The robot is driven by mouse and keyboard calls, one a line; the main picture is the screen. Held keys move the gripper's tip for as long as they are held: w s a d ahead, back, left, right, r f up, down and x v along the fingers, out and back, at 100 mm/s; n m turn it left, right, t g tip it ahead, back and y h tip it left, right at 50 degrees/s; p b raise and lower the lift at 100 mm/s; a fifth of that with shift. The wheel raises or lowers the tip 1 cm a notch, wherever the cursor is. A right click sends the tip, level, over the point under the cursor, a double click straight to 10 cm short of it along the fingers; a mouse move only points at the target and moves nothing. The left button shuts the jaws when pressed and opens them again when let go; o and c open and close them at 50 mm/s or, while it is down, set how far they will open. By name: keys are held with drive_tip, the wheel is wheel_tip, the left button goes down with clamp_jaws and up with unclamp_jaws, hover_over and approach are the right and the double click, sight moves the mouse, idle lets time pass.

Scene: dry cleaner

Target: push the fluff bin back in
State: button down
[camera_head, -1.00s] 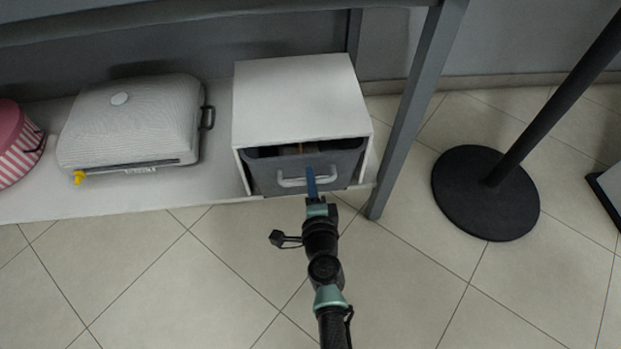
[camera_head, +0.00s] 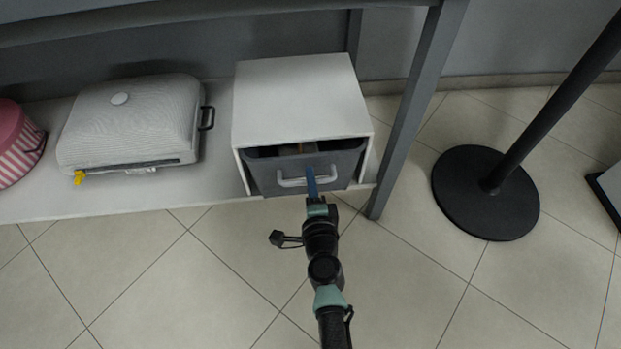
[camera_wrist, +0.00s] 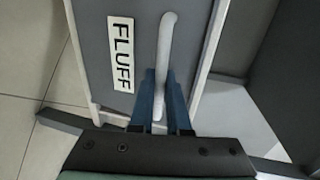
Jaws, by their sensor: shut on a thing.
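The fluff bin (camera_head: 290,180) is a grey drawer in a white open-fronted box (camera_head: 298,100) on the low shelf. Its front sticks out a little from the box, and its dark inside shows at the top. In the wrist view the bin front (camera_wrist: 98,40) carries a white FLUFF label (camera_wrist: 121,54) beside a pale bar handle (camera_wrist: 165,45). My gripper (camera_head: 311,178) is at the handle's right part in the head view. In the wrist view its blue fingers (camera_wrist: 160,95) are shut on the handle, one on each side.
A grey table leg (camera_head: 415,110) stands close to the right of the box. A black post base (camera_head: 470,195) is on the floor farther right. A light case (camera_head: 135,120) and a pink striped box (camera_head: 15,150) sit left on the shelf (camera_head: 215,185).

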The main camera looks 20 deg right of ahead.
sight(308, 165)
drive_tip(key=shift+w, duration=0.1)
drive_tip(key=x, duration=0.2)
drive_tip(key=b+x, duration=0.1)
drive_tip(key=shift+w+d+r, duration=0.2)
drive_tip(key=shift+w+r, duration=0.05)
drive_tip(key=shift+w, duration=0.2)
drive_tip(key=shift+w+r, duration=0.1)
drive_tip(key=shift+w, duration=0.1)
drive_tip(key=c, duration=0.9)
unclamp_jaws()
drive_tip(key=p+v, duration=0.3)
drive_tip(key=v, duration=1)
